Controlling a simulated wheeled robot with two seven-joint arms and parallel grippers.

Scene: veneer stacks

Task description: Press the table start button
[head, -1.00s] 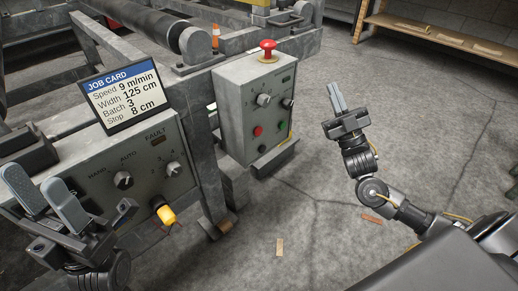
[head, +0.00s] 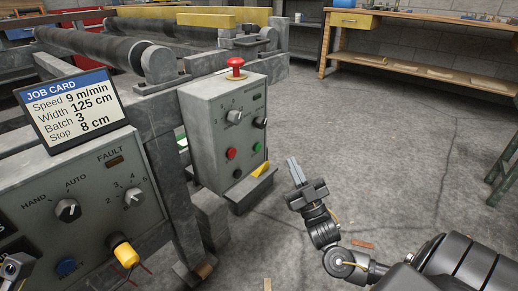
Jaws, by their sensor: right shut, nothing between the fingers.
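A grey control box (head: 205,135) stands at the machine's corner in the head view. Its front carries a green button (head: 257,147) at the right, a red button (head: 231,153) to the left of it, and knobs above. A red mushroom button (head: 236,67) sits on its top. My right gripper (head: 292,161) is shut and empty, fingers pointing up, to the right of the box and apart from it in the picture. Only a small piece of my left arm's end shows at the bottom left edge; its fingers are out of frame.
A wooden bench (head: 420,70) is at the back.

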